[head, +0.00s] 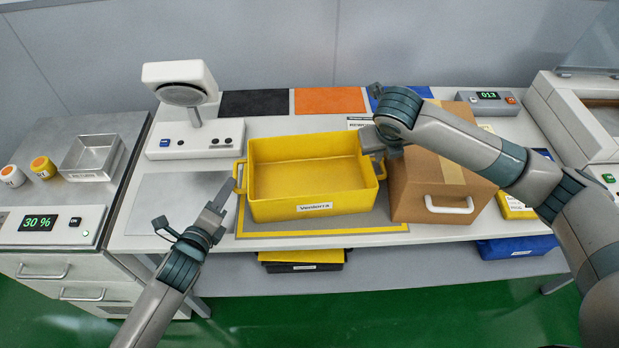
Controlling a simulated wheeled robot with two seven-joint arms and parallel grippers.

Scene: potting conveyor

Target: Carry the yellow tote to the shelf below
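The yellow tote (300,210), open and empty, stands upright on a grey mat with a yellow border (320,239) on the table. It has a white label on its front and a handle at each end. My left gripper (226,190) is at the tote's left handle; whether its fingers are around the handle or only beside it is unclear. My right gripper (374,146) is at the tote's right end, close above the right handle. Its fingertips are partly hidden, so its grip is unclear. The lower shelf (400,270) shows below the table's front edge.
A cardboard box (430,192) stands close to the tote's right, behind my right arm. A black crate with yellow contents (302,261) and a blue crate (515,246) occupy the lower shelf, with bare shelf between. A white lamp-like device (185,95) stands back left.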

